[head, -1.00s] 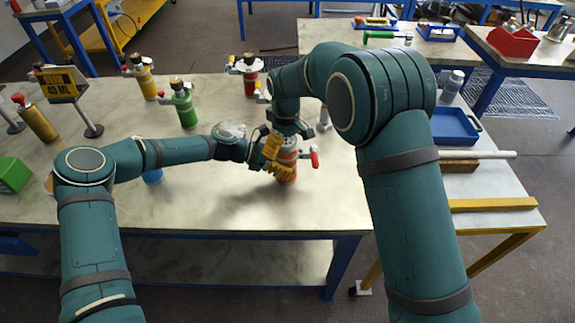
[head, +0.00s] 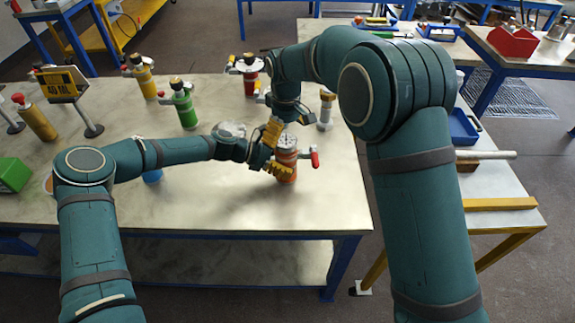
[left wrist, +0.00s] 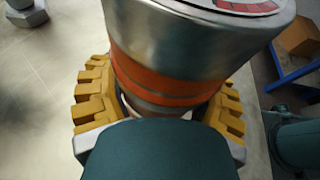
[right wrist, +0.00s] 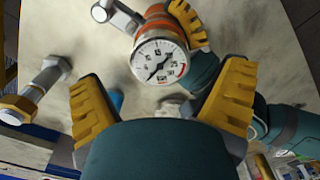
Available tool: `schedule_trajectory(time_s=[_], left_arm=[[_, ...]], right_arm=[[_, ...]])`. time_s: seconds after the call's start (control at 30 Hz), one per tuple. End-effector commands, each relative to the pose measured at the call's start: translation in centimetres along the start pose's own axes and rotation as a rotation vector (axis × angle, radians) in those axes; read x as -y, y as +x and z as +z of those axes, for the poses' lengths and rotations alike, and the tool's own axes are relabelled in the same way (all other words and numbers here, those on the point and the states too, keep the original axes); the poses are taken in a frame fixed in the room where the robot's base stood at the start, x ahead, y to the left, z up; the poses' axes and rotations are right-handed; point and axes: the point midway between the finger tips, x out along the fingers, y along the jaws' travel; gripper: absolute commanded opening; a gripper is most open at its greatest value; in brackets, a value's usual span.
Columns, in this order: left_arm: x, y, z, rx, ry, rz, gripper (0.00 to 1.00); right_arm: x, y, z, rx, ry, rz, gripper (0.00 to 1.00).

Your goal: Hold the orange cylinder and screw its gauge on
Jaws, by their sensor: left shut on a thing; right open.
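The orange cylinder (head: 287,170) stands upright near the front edge of the bench, a red-tipped side handle (head: 314,157) at its right. My left gripper (head: 274,167) is shut around it; in the left wrist view, yellow fingers flank its orange band (left wrist: 160,85). The gauge (right wrist: 160,62), with a white dial and red arc, sits on top of the cylinder; its dial edge also shows in the left wrist view (left wrist: 238,6). How tightly it is seated cannot be told. My right gripper (right wrist: 160,102) is open and empty, apart from the gauge, just behind and left of it in the head view.
Green (head: 184,106), yellow (head: 144,80) and red (head: 249,78) vessels stand farther back. A sign (head: 62,84) stands at the left.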

Motion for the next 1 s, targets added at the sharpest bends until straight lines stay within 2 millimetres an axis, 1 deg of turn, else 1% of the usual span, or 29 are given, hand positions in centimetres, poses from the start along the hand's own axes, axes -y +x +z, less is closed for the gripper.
schedule_trajectory(time_s=[0.07,0.17,0.4,0.5,0.6,0.73,1.0], left_arm=[[0.0,0.0,0.0,0.001,0.0,-0.001,0.0],[0.0,0.0,0.0,0.001,0.0,-0.001,0.0],[0.0,0.0,0.0,0.0,0.0,-0.001,0.0],[0.0,0.0,0.0,0.001,0.0,-0.001,0.0],[0.0,0.0,0.0,0.001,0.0,-0.001,0.0],[0.0,0.0,0.0,0.001,0.0,-0.001,0.0],[0.0,0.0,0.0,0.001,0.0,-0.001,0.0]], right_arm=[[0.0,-0.2,0.0,-0.001,-0.029,0.0,0.95],[0.0,-0.6,0.0,-0.002,-0.122,-0.001,0.95],[0.0,-2.3,0.0,-0.002,-0.478,-0.001,0.95],[0.0,-2.9,0.0,-0.003,-0.599,-0.001,0.95],[0.0,-3.3,0.0,-0.002,-0.682,0.0,0.95],[0.0,-3.5,0.1,-0.001,-0.731,0.0,0.95],[0.0,-3.5,0.1,-0.001,-0.734,0.0,0.95]])
